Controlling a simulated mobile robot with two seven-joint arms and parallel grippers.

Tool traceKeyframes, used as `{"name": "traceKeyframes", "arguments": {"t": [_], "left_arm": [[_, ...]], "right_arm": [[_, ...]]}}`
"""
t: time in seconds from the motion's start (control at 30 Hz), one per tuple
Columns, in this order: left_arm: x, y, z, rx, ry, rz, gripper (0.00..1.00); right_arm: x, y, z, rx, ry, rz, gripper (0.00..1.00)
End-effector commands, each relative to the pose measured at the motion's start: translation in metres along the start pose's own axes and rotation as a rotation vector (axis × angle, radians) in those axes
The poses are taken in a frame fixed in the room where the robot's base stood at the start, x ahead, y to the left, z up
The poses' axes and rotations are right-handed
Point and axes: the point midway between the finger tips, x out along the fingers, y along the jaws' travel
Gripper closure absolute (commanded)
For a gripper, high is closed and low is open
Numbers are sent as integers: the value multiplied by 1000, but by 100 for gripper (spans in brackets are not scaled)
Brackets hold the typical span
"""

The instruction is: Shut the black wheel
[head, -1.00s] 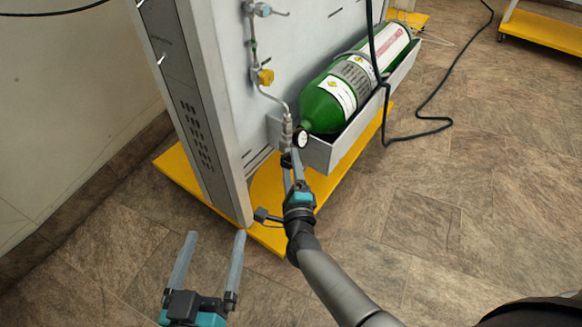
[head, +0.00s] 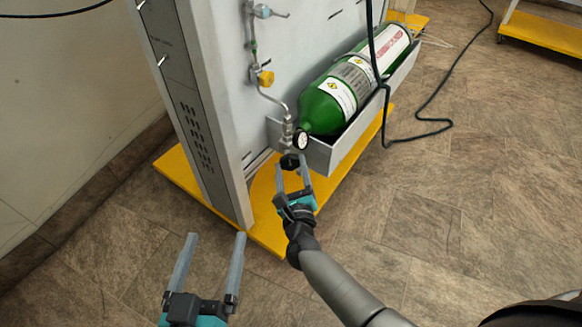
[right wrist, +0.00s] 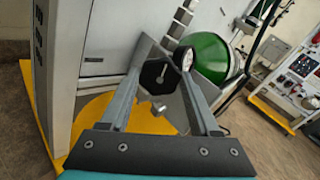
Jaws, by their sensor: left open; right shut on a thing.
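The black wheel (head: 289,161) sits at the lower end of the pipe fitting, beside the round gauge (head: 301,140), at the neck of the green cylinder (head: 325,106). My right gripper (head: 292,165) is shut on the wheel, with one finger on each side. In the right wrist view the wheel (right wrist: 156,74) shows as a dark many-sided disc between the fingers of the right gripper (right wrist: 163,56). The exact finger contact is hard to see. My left gripper (head: 216,237) is open and empty above the floor, well apart from the wheel.
The green cylinder lies in a grey tray (head: 345,143) on the panel (head: 225,75). A yellow base (head: 262,235) stands below. A yellow-handled valve (head: 265,78) is higher on the pipe. A black cable (head: 425,120) trails across the floor.

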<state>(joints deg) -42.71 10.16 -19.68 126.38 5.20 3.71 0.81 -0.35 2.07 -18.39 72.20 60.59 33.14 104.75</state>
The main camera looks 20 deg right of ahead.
Motion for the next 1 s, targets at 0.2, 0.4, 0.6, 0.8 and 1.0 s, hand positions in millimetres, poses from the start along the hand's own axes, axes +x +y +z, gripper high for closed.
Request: {"name": "traceKeyframes", "arguments": {"t": [0.2,0.4,0.6,0.8,1.0], "left_arm": [[0,0,0,0,0,0,7],[0,0,0,0,0,0,7],[0,0,0,0,0,0,7],[0,0,0,0,1,0,7],[0,0,-1,0,1,0,7]], "right_arm": [[-1,1,-1,86,2,1,93],[-1,1,-1,121,2,2,93],[-1,1,-1,129,2,2,93],[-1,1,-1,130,2,2,93],[-1,1,0,129,2,1,17]]}}
